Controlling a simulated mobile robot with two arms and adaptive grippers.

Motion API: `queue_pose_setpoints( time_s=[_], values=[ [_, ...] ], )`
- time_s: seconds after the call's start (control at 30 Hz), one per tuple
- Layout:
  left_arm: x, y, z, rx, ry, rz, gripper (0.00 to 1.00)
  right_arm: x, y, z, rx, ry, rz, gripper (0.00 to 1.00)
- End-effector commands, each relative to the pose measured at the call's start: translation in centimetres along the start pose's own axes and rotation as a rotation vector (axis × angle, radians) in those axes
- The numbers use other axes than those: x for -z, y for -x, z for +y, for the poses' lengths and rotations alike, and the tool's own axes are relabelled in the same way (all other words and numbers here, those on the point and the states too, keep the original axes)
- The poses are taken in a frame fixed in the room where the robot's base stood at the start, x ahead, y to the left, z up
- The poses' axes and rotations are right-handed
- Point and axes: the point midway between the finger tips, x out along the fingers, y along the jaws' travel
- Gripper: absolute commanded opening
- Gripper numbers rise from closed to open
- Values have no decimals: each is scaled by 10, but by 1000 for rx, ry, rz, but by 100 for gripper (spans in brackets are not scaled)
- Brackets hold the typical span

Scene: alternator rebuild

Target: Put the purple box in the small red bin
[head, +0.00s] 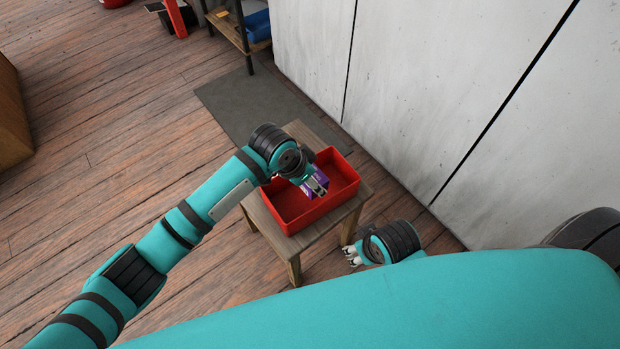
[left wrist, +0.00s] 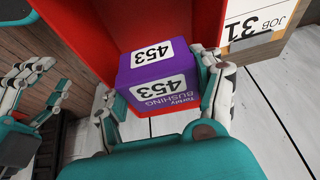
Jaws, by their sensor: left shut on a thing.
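The purple box (left wrist: 160,75) has white labels reading 453 and the word BUSHING. My left gripper (left wrist: 165,88) is shut on it, one finger on each side. In the head view the purple box (head: 317,183) shows partly behind my left gripper (head: 312,188), over the small red bin (head: 331,208). The red bin (left wrist: 110,22) also shows behind the box in the left wrist view. I cannot tell whether the box touches the bin's floor. My right gripper (head: 352,256) is low beside the table, away from the bin; its finger opening is unclear.
The bin stands on a small wooden table (head: 278,238) near a pale wall (head: 440,80). A sign reading JOB 31 (left wrist: 258,20) shows beside the bin in the left wrist view. A grey mat (head: 240,105) and a shelf (head: 232,25) lie beyond.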

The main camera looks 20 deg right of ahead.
Motion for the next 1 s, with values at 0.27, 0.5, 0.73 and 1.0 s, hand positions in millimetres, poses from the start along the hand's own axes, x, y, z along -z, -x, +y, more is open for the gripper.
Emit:
queue_pose_setpoints(
  time_s=[0.27, 0.5, 0.73, 1.0],
  values=[
    [-1, -1, 0, 0, 0, -1, 34, 0, 0, 0, 0, 0, -1, 40],
    [-4, -8, 0, 0, -1, -1, 34, 0, -1, 0, 0, 0, 0, 40],
    [-5, -11, 0, 1, -1, -1, 72, 0, -1, 0, -1, 0, 2, 40],
    [-4, -10, 0, 1, -1, -1, 79, 0, -1, 0, 0, 0, 1, 40]
  ],
)
